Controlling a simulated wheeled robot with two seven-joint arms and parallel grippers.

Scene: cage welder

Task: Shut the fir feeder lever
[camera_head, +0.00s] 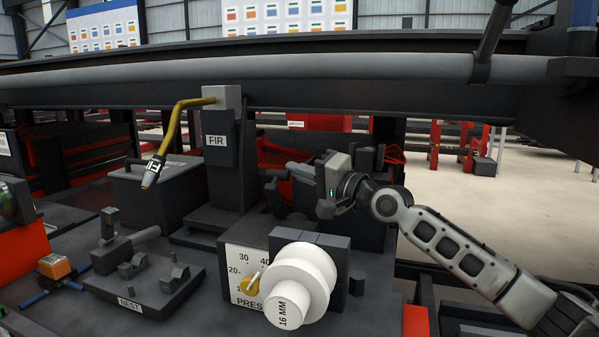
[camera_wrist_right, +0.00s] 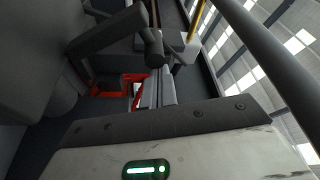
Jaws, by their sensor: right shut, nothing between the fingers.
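The fir feeder lever (camera_head: 175,125) is a bent yellow bar with a dark, labelled tip. It comes out of a grey block (camera_head: 222,96) on the post marked FIR (camera_head: 216,155) and hangs down to the left in the head view. My right gripper (camera_head: 290,170) is right of the post, apart from the lever, with its fingers pointing left. It is shut and empty. In the right wrist view its fingers (camera_wrist_right: 156,90) lie together, and a yellow bar (camera_wrist_right: 201,18), seemingly the lever, shows beyond them. My left gripper is not in view.
A press box with a dial (camera_head: 243,272) and a white 16 MM roller (camera_head: 305,280) stands in front, below my right gripper. The NEST block (camera_head: 140,285) is at the lower left. A dark box (camera_head: 165,195) stands below the lever tip. A long rail (camera_head: 350,72) crosses above.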

